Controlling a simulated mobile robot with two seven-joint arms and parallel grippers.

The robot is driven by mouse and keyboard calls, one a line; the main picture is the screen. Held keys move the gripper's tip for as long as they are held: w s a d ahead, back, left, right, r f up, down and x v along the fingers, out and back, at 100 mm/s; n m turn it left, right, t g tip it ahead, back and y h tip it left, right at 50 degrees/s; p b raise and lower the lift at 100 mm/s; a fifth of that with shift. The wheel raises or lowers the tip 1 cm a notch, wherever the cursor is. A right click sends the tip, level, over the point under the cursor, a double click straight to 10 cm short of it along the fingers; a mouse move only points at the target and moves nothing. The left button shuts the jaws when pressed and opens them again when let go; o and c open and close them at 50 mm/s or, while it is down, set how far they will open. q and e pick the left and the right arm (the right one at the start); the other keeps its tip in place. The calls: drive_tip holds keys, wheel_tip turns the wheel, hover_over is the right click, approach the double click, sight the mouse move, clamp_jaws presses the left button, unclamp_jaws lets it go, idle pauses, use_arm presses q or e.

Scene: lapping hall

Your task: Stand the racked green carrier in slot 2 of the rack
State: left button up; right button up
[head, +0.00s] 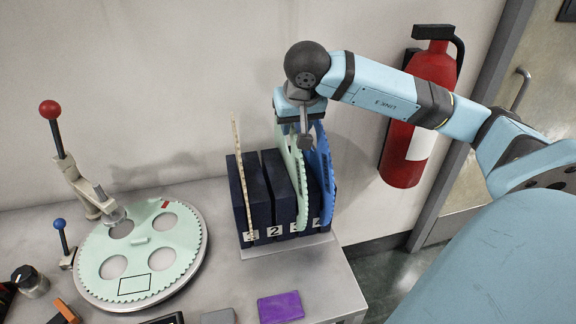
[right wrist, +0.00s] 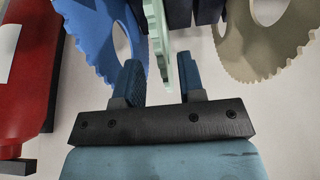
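The dark blue rack (head: 283,201) has numbered slots; labels 1 and 2 read clearly. The racked green carrier (head: 298,180), a thin pale toothed disc, stands upright right of slot 2, seemingly in slot 3. Slot 2 (head: 274,231) looks empty. My right gripper (head: 297,130) is at the green carrier's upper edge. In the right wrist view, the green carrier's edge (right wrist: 160,45) lies between the open fingers (right wrist: 160,80), with a gap on each side. My left gripper is out of view.
A blue carrier (head: 321,165) stands close right of the green one, a cream carrier (head: 241,180) in slot 1. A lapping plate (head: 186,266) with another green carrier (head: 140,241) lies left. A purple block (head: 281,307) is in front; a fire extinguisher (head: 402,130) hangs right.

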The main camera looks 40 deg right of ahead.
sight(292, 144)
drive_tip(key=x, duration=0.5)
drive_tip(key=shift+a+f+p, duration=0.15)
drive_tip(key=shift+f+p, duration=0.1)
drive_tip(key=shift+p, duration=0.05)
clamp_jaws()
drive_tip(key=shift+r, duration=0.1)
idle(1.0)
